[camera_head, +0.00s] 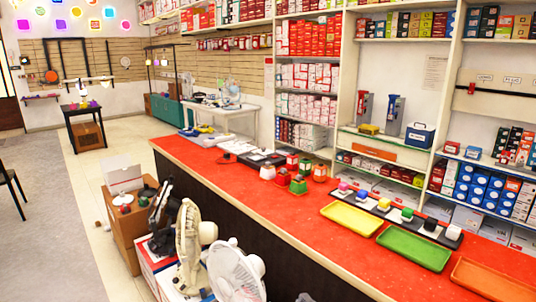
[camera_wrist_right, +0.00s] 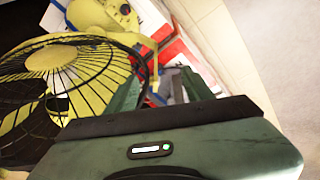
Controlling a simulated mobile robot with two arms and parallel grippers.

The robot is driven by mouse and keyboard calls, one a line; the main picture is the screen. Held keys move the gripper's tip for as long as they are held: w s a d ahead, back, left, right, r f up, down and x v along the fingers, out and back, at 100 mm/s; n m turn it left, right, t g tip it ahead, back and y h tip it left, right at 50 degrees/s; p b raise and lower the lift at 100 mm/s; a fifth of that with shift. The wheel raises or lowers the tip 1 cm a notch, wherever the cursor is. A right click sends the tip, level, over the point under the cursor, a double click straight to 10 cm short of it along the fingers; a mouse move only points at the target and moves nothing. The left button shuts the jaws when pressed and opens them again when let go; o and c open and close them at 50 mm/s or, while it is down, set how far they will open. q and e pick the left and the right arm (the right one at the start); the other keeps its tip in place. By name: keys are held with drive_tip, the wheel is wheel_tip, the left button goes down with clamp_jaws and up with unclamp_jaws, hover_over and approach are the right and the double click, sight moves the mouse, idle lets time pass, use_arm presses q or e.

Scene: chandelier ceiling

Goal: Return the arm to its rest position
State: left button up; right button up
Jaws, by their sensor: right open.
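My right gripper (camera_wrist_right: 160,85) shows in the right wrist view, with its two dark green fingers apart and nothing held between them. A fan with a round wire cage (camera_wrist_right: 70,62) is close by on the left of that view, and its cage lies beside the left finger. I cannot tell whether they touch. A yellowish fan part (camera_wrist_right: 105,14) and red and white boxes (camera_wrist_right: 178,50) lie beyond the fingers. My left gripper is in neither view. In the head view no gripper can be made out.
A long counter with a red top (camera_head: 300,212) carries a yellow tray (camera_head: 352,218), a green tray (camera_head: 414,249) and an orange tray (camera_head: 490,281). A white fan (camera_head: 235,272) and a beige fan (camera_head: 188,240) stand before it. Grey floor (camera_head: 45,225) is open on the left.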

wheel_tip(320, 180, down, 14)
drive_tip(key=s, duration=0.2)
drive_tip(key=s+d+f+g, duration=0.2)
drive_tip(key=s+d+f, duration=0.1)
drive_tip(key=s+f, duration=1.5)
wheel_tip(320, 180, down, 2)
drive_tip(key=shift+f, duration=0.15)
